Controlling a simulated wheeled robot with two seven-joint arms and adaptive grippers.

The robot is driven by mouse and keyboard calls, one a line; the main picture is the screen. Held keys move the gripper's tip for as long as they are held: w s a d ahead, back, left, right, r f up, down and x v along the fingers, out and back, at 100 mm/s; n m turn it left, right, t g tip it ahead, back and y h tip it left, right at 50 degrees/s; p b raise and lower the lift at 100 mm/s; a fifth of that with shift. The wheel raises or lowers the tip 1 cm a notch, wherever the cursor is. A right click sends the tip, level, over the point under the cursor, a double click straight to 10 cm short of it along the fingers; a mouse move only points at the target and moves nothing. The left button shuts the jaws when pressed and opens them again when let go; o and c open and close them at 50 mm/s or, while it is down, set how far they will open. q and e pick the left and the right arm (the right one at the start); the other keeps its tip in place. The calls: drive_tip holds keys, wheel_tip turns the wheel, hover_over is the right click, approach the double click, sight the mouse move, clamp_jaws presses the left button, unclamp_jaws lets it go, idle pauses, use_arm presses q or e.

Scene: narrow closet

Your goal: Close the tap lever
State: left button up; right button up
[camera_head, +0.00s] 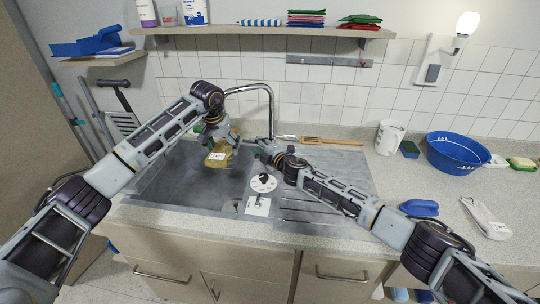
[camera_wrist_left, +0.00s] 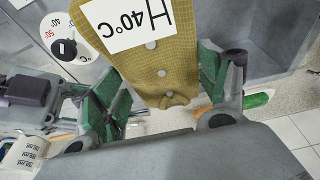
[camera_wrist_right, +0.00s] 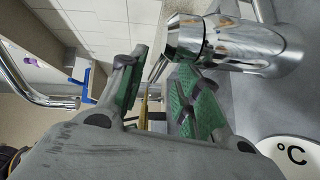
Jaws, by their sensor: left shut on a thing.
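The chrome tap (camera_head: 272,108) rises behind the sink and its spout arches left; its shiny body is close up in the right wrist view (camera_wrist_right: 245,45). My right gripper (camera_head: 266,150) is beside the tap body. In the right wrist view its green-padded fingers (camera_wrist_right: 155,95) are apart, with a gap between them. A chrome part, perhaps the lever, is just beyond the fingertips; I cannot tell if they touch. My left gripper (camera_head: 222,140) is shut on a yellow cloth (camera_head: 218,156) above the sink basin. The cloth (camera_wrist_left: 155,60) carries a white "H 40°C" label.
A white temperature dial (camera_head: 263,184) and a white card (camera_head: 258,207) are at the sink's front middle. A wooden brush (camera_head: 333,141) lies behind the drainboard. A white bucket (camera_head: 389,137), blue basin (camera_head: 457,150) and blue brush (camera_head: 419,208) are on the right counter. A shelf (camera_head: 340,33) hangs above.

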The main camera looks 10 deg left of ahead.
use_arm(q)
drive_tip(key=shift+r, duration=0.1)
use_arm(e)
drive_tip(key=f+v, duration=0.1)
drive_tip(key=v, duration=0.7)
drive_tip(key=shift+r, duration=0.5)
drive_tip(key=shift+s, duration=0.1)
use_arm(q)
drive_tip(key=shift+s+d, duration=0.1)
drive_tip(key=shift+s, duration=0.05)
drive_tip(key=s+d, duration=0.4)
drive_tip(key=s, duration=0.2)
drive_tip(key=shift+d, duration=0.3)
use_arm(e)
drive_tip(key=shift+f, duration=0.1)
idle(0.9)
use_arm(q)
drive_tip(key=shift+s+d+r, duration=0.1)
idle(1.5)
drive_tip(key=s+d+r+p, duration=0.1)
drive_tip(key=s+d+r, duration=0.1)
drive_tip(key=s+r, duration=0.1)
drive_tip(key=shift+s+d+r, duration=0.4)
drive_tip(key=shift+s, duration=0.05)
use_arm(e)
drive_tip(key=shift+r, duration=0.8)
use_arm(q)
drive_tip(key=shift+f, duration=0.1)
use_arm(e)
drive_tip(key=shift+f, duration=0.1)
